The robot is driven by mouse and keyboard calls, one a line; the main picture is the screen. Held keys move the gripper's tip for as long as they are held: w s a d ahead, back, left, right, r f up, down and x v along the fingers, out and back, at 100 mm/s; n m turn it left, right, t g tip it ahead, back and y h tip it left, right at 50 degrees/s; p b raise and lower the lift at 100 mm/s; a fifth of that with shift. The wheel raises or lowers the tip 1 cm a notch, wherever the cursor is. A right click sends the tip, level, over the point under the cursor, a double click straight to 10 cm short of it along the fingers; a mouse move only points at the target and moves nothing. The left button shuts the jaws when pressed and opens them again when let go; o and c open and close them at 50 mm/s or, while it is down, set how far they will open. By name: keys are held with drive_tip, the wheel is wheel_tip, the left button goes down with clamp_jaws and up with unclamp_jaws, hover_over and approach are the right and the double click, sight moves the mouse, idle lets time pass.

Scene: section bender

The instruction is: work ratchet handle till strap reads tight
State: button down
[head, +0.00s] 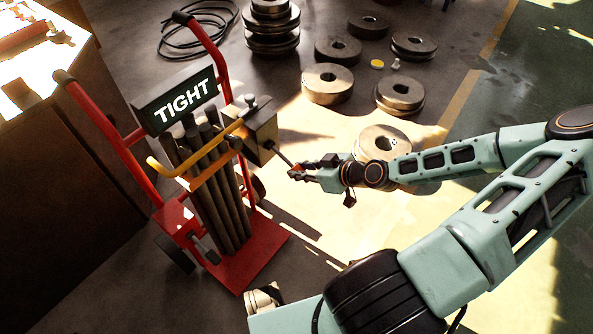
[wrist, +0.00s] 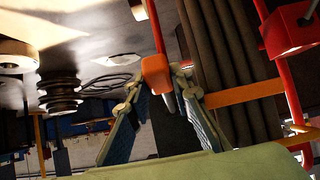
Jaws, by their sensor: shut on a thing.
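A red hand truck (head: 122,148) holds a bundle of dark bars (head: 215,200) upright, with a yellow-orange strap (head: 205,180) across them. The strap also crosses the bars in the wrist view (wrist: 245,92). The sign (head: 180,97) on the truck reads TIGHT. A brass-coloured ratchet box (head: 258,122) sits at the truck's right side. Its thin handle (head: 281,155) slopes down to the right and ends in an orange grip. My gripper (head: 300,172) is shut on this orange grip (wrist: 155,73), which sits between the fingertips in the wrist view.
Several steel rings and discs (head: 327,84) lie on the floor behind, some stacked (head: 272,35). A coiled black cable (head: 198,28) lies at the back. A brown cabinet (head: 60,160) stands close on the left. The sunlit floor below my gripper is mostly clear.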

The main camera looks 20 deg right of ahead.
drive_tip(key=shift+w+f+t+y+b, duration=0.15)
drive_tip(key=shift+f+t+y+b, duration=0.15)
drive_tip(key=shift+f+t+b, duration=0.25)
drive_tip(key=shift+f, duration=0.1)
drive_tip(key=c, duration=1.7)
unclamp_jaws()
drive_tip(key=shift+a, duration=0.1)
drive_tip(key=shift+v, duration=5.95)
